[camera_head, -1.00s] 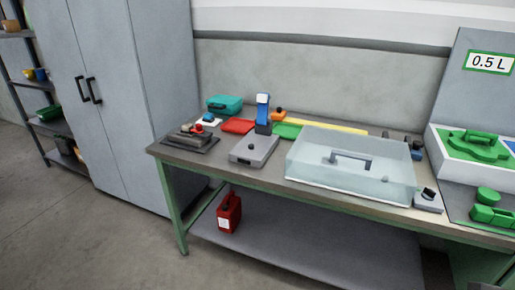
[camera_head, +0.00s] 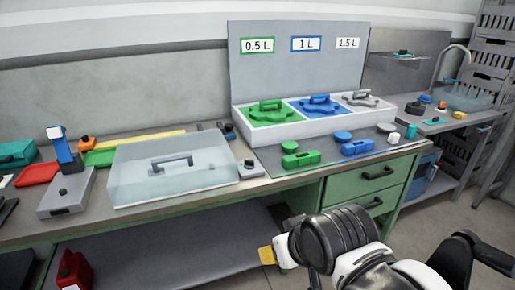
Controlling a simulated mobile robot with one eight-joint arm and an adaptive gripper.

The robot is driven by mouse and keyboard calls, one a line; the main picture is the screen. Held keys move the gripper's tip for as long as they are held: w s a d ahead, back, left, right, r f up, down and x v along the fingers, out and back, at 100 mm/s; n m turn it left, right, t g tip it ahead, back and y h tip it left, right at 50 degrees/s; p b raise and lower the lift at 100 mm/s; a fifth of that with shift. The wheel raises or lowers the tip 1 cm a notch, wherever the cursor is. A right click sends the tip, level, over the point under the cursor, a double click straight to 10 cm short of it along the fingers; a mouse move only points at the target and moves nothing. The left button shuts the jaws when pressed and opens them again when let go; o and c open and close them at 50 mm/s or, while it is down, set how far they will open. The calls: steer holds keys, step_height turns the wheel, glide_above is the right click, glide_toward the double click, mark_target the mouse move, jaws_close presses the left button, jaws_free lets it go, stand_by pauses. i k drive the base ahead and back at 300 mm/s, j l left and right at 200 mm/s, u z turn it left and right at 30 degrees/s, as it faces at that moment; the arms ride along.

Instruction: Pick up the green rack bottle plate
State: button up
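The green plate (camera_head: 270,113) has a raised bar handle and lies in the left section of a white rack (camera_head: 296,133) under the 0.5 L label. A blue plate (camera_head: 317,104) and a grey plate (camera_head: 362,98) with similar handles lie to its right. My arm is at the bottom right of the picture, well in front of the rack and apart from the green plate. A small yellow-ended part shows at its left side, but I cannot make out my gripper's fingers.
In front of the rack lie green (camera_head: 301,159) and blue (camera_head: 357,147) pieces and round caps on a dark mat (camera_head: 278,168). A clear cover (camera_head: 127,168) with a handle stands left. A sink counter (camera_head: 441,119) is at right.

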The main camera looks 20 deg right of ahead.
mark_target(290, 147)
steer(key=i+l+z, duration=0.15)
steer(key=l, duration=0.25)
steer(key=i+l+z, duration=0.1)
steer(key=l, duration=0.25)
steer(key=i+l+z, duration=0.3)
steer(key=i+l, duration=0.15)
steer(key=l, duration=0.25)
